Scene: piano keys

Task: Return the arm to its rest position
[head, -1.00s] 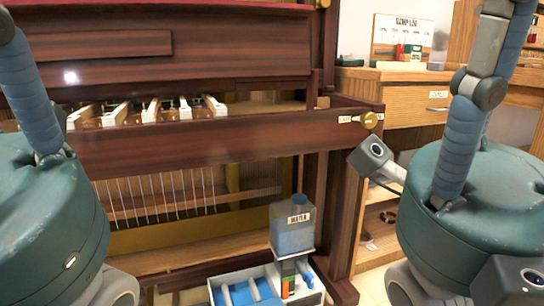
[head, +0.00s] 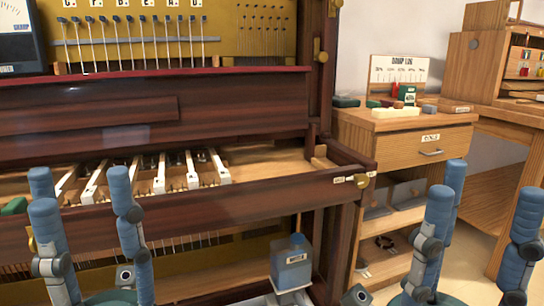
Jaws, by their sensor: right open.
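My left gripper (head: 82,190) is at the lower left, its blue padded fingers upright and spread apart with nothing between them. It overlaps the front of the dark red piano (head: 230,208) in the picture. My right gripper (head: 484,182) is at the lower right, open and empty, its blue fingers upright and well apart. It stands in front of the wooden cabinet and bench in the picture. Neither gripper visibly touches anything. The lower parts of both hands are cut off by the bottom edge.
White piano keys (head: 160,178) lie in the opened keybed, with bare wood to their right. A blue water container (head: 291,264) stands low by the piano. A wooden cabinet (head: 400,147) carries a damp log board (head: 398,78) and small items. A workbench (head: 500,122) is at far right.

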